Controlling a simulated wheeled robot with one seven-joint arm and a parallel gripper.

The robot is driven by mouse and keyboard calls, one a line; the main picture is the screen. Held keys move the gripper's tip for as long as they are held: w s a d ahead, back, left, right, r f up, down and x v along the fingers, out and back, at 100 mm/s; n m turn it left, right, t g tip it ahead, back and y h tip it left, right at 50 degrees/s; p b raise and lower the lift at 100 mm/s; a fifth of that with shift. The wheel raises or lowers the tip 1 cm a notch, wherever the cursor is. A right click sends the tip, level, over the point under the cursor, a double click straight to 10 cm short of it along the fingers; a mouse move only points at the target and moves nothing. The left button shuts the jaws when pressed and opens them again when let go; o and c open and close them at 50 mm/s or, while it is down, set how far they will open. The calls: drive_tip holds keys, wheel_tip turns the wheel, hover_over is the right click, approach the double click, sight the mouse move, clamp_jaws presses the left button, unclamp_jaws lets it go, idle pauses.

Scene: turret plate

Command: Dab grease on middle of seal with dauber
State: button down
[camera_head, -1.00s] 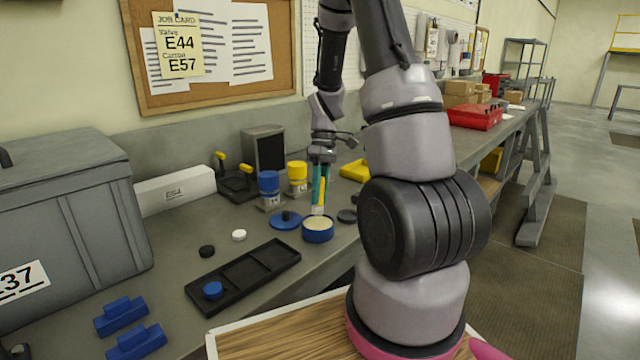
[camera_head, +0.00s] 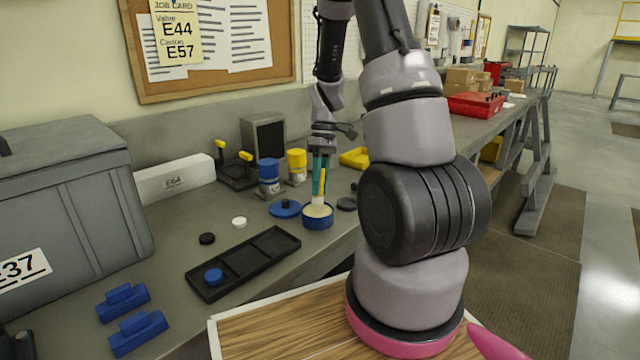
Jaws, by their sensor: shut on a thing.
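My gripper (camera_head: 321,168), with teal fingers, is shut on the dauber, whose yellow handle (camera_head: 323,182) points down. The dauber's white tip (camera_head: 318,201) is at the cream-coloured grease in a round blue tin (camera_head: 317,220); I cannot tell how deep it is. A small blue disc (camera_head: 213,276) sits in the left compartment of a black tray (camera_head: 245,262). A black disc (camera_head: 207,239) and a white disc (camera_head: 239,222) lie on the bench behind the tray. I cannot tell which of these is the seal.
A blue lid with a dark knob (camera_head: 285,208) lies left of the tin, and a dark disc (camera_head: 347,204) right of it. Blue (camera_head: 269,177) and yellow (camera_head: 297,165) capped jars stand behind. A grey case (camera_head: 62,210) and blue blocks (camera_head: 138,332) occupy the left.

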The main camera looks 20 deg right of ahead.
drive_tip(key=shift+f, duration=0.7)
idle(1.3)
drive_tip(key=shift+r, duration=3.5)
